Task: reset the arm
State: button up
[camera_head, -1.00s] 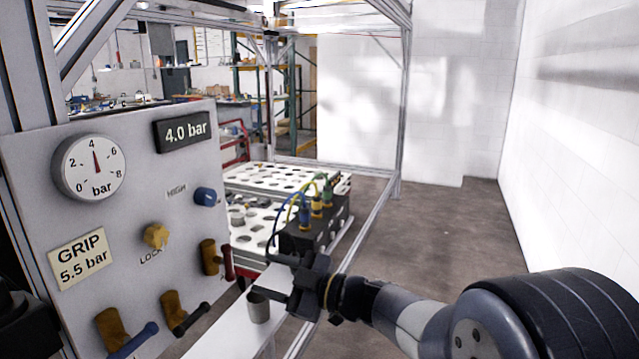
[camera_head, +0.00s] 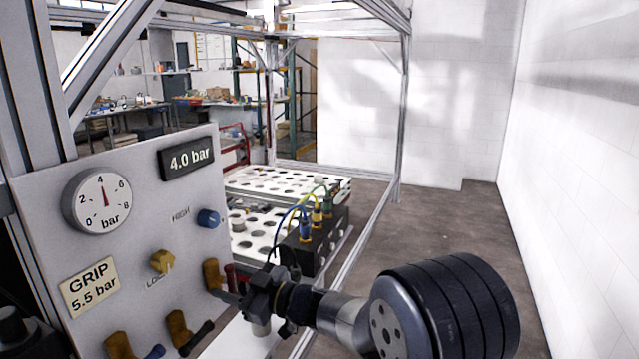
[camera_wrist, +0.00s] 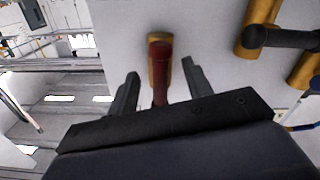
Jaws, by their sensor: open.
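My gripper (camera_head: 232,297) is at the right edge of the control panel (camera_head: 130,240), by the brass valve (camera_head: 212,274) with the red handle (camera_head: 232,274). In the wrist view my gripper (camera_wrist: 160,84) is open. Its two dark fingers stand on either side of the red handle (camera_wrist: 160,62), which points towards the camera from its brass body (camera_wrist: 152,72). The handle's near end is partly hidden by the gripper body.
The panel has a gauge (camera_head: 97,201) near 4, a "4.0 bar" display (camera_head: 187,158), a blue knob (camera_head: 209,218), a yellow knob (camera_head: 162,261) and other valves (camera_head: 178,329). A black connector block (camera_head: 318,240) stands behind.

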jog(key=m+p, duration=0.3)
jog(key=p, duration=0.1)
jog(key=shift+r+m, duration=0.25)
jog(key=shift+m, duration=0.15)
jog(key=s+d+n+b, duration=0.3)
jog(key=d+n+b, duration=0.4)
jog(key=d+b, duration=0.2)
jog(key=shift+s+d+f+b, duration=0.35)
jog(key=shift+s+b, duration=0.05)
jog(key=shift+b, duration=0.1)
jog(key=shift+d, duration=0.1)
